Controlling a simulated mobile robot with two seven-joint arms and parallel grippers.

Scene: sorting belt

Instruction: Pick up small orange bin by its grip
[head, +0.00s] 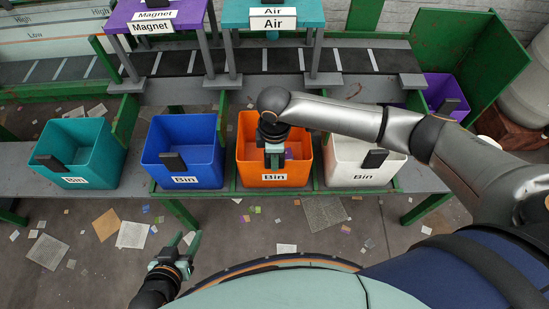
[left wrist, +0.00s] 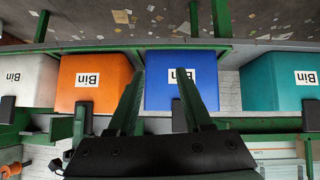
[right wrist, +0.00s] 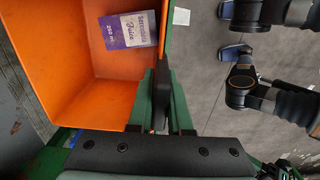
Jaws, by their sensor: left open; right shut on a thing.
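The small orange bin (head: 247,140) stands upright between the blue and white bins in the head view. My right gripper (head: 274,158) reaches down at its front wall and is shut on the dark grip there. In the right wrist view the fingers (right wrist: 161,98) close around the grip at the rim of the orange bin (right wrist: 55,60). A purple and white juice packet (right wrist: 131,30) lies inside. My left gripper (head: 182,242) is open and empty, low in front of the blue bin. The left wrist view also shows the orange bin (left wrist: 90,95).
A blue bin (head: 205,150) and a teal bin (head: 98,150) stand to the left, a white bin (head: 340,155) to the right. A purple bin (head: 445,90) is farther right. Green rails (head: 235,187) edge the shelf. Scraps litter the floor in front.

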